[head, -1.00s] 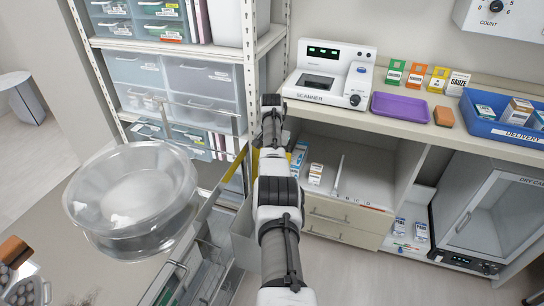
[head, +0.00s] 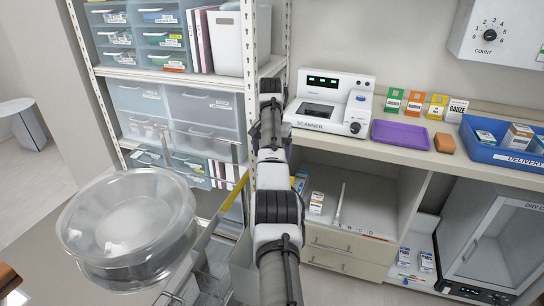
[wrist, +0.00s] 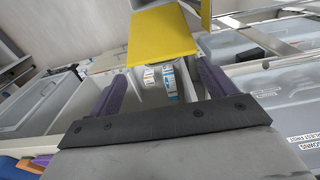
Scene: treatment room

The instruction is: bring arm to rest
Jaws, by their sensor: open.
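My arm (head: 275,205) rises through the middle of the head view, in front of the gap between the shelf rack and the counter. Its end is mostly hidden there behind its own links. In the wrist view my gripper (wrist: 157,72) has two purple fingers standing wide apart, with nothing held between them. A yellow panel (wrist: 160,35) is beyond the fingertips. Small white labelled boxes (wrist: 160,80) show between the fingers, farther off; whether the fingers touch anything nearby I cannot tell.
A shelf rack (head: 180,78) with drawers stands left of my arm. A clear round bowl (head: 128,225) is at lower left. The counter (head: 345,146) at right bears a scanner (head: 332,100), a purple tray (head: 400,134) and a blue delivery bin (head: 500,150). An open cubby (head: 370,190) is below it.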

